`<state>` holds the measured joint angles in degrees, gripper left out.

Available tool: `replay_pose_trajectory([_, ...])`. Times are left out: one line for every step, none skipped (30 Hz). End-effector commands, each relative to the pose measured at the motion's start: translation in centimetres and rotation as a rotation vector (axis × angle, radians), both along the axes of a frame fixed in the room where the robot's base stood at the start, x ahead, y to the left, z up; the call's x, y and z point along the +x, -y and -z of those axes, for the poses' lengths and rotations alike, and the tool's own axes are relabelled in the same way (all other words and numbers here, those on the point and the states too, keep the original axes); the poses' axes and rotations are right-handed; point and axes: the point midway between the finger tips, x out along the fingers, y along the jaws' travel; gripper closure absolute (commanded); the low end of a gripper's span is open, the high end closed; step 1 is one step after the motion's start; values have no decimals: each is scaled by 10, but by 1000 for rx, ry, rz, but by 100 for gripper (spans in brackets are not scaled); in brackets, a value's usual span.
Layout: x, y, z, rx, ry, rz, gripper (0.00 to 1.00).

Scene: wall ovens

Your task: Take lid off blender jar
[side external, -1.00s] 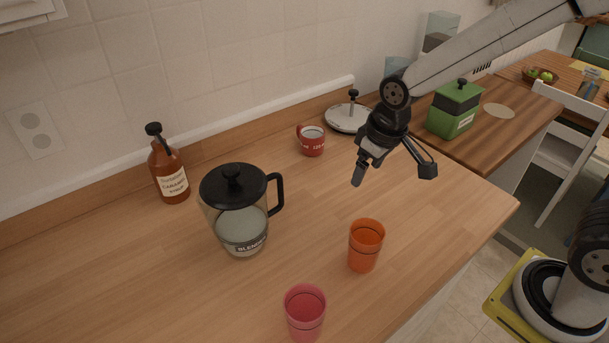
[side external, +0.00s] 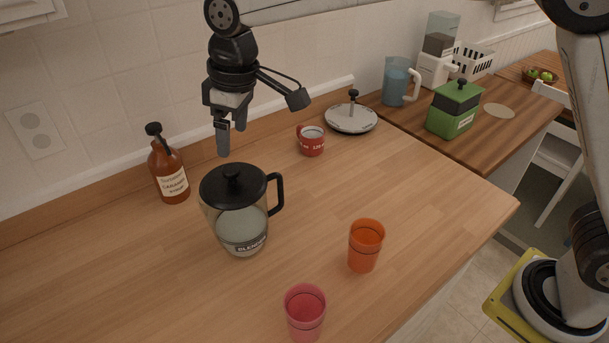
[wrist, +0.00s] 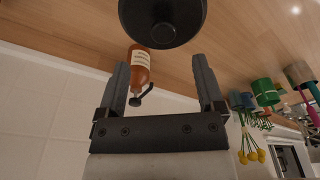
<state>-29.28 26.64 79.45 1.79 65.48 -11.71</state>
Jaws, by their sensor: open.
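The blender jar (side external: 242,229) is clear with a "BLENDER" label and a black handle, and stands upright on the wooden counter. Its black lid (side external: 234,186) with a centre knob sits on top of the jar. In the wrist view the round black lid (wrist: 163,22) shows at the top, beyond the fingertips, and hides the jar. My gripper (side external: 232,145) is open and empty, pointing down. In the side view it appears just above the lid and apart from it. In the wrist view both fingers of my gripper (wrist: 161,72) are spread.
A caramel syrup bottle (side external: 169,172) stands left of the jar. A red mug (side external: 312,141) and a white round lid (side external: 351,118) are behind to the right. Orange (side external: 365,247) and pink (side external: 305,313) cups stand in front. A green canister (side external: 454,110) is farther right.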

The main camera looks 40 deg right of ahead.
Motion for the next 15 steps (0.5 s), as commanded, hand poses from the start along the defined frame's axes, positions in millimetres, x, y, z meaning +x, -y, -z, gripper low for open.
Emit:
replay_pose_trajectory([0,-3,-1,-1,-1,-6,13])
replay_pose_trajectory([0,-3,-1,0,-1,-7,13])
replay_pose_trajectory([0,-4,-1,0,-1,-8,13])
replay_pose_trajectory([0,-4,-1,0,-1,-8,13])
replay_pose_trajectory([0,-4,-1,0,-1,-8,13])
replay_pose_trajectory([0,-4,-1,0,-1,-8,13])
replay_pose_trajectory([0,-4,0,-1,-2,-7,13])
replay_pose_trajectory([0,-4,1,-1,-2,-7,13])
replay_pose_trajectory([0,-4,3,-1,-2,-7,13])
replay_pose_trajectory([1,-4,5,-1,-2,-7,13])
replay_pose_trajectory([1,-4,8,-1,-2,-7,13])
replay_pose_trajectory([1,-4,11,0,-1,-7,13])
replay_pose_trajectory([2,-5,14,-1,-2,-7,13])
replay_pose_trajectory([2,-5,16,-1,-2,-7,13])
replay_pose_trajectory([2,-5,19,0,-2,-6,13])
